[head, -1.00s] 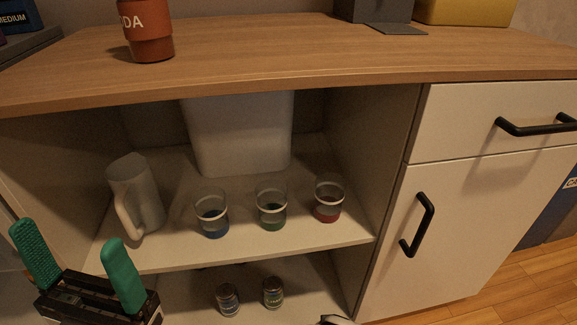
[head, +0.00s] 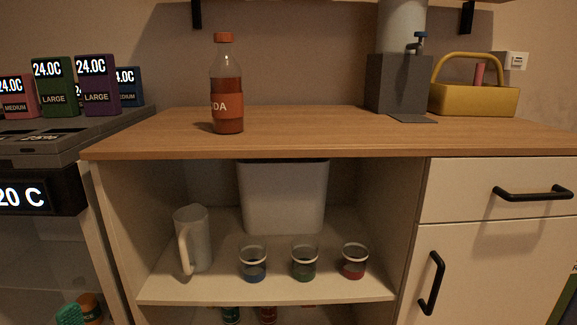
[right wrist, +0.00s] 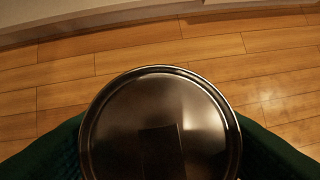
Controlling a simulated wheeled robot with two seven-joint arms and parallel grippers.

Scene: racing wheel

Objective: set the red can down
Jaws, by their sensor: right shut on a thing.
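In the right wrist view, my right gripper (right wrist: 160,150) is shut on a can (right wrist: 160,115). Its round metal lid faces the camera, with a green finger on each side. The can's side is hidden, so I cannot tell its colour. Wooden floor shows beyond it. In the head view, a green can (head: 231,315) and a red-labelled can (head: 268,315) stand below the cabinet's middle shelf, cut off by the bottom edge.
A soda bottle (head: 227,85) stands on the wooden counter (head: 310,128). The middle shelf (head: 330,290) holds a pitcher (head: 195,240), three cups and a white bin (head: 284,195). A drawer and door with black handles are at right. A cooler display (head: 35,195) is at left.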

